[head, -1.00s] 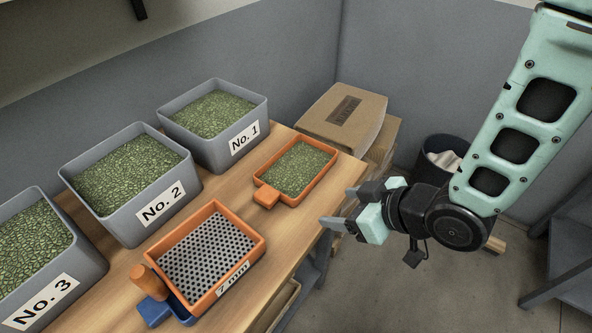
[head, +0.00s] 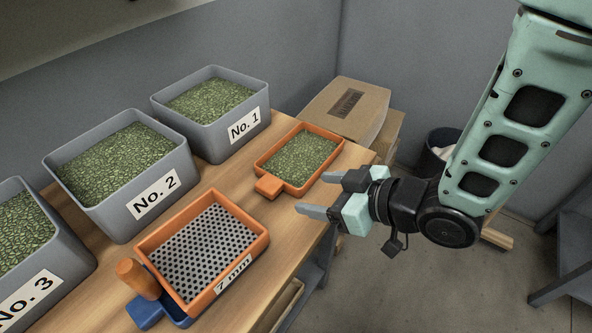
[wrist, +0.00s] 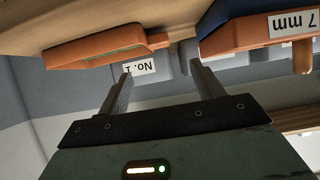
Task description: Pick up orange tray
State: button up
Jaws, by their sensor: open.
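The orange tray (head: 331,155) is shallow, filled with green beans, and has a short handle block (head: 269,186) at its near left corner. It lies on the wooden table near the right edge, in front of the No. 1 bin. In the wrist view the orange tray (wrist: 95,48) shows at upper left, beyond the fingers. My gripper (head: 310,193) is open and empty, just right of the tray's handle and apart from it. In the wrist view my gripper (wrist: 160,78) has its two fingers spread, with the No. 1 label beyond them.
An orange 7 mm sieve (head: 262,240) sits over a blue tray (head: 146,314) nearer on the table. Grey bins No. 1 (head: 237,140), No. 2 (head: 100,205) and No. 3 (head: 75,262) line the back. A cardboard box (head: 365,110) stands beyond the orange tray.

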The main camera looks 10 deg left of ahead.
jog(key=p, duration=0.2)
send_near(270, 183)
jog(key=x, duration=0.5)
jog(key=shift+s+f, duration=0.2)
jog(key=shift+s, duration=0.05)
jog(key=shift+w+p+x, duration=0.15)
jog(key=shift+p+x, duration=0.15)
jog(key=shift+x, duration=1)
jog(key=shift+w+p+x, duration=0.1)
jog(key=shift+p+x, duration=0.2)
jog(key=shift+x, duration=1.05)
jog(key=shift+r, duration=0.2)
jog(key=c, duration=1.2)
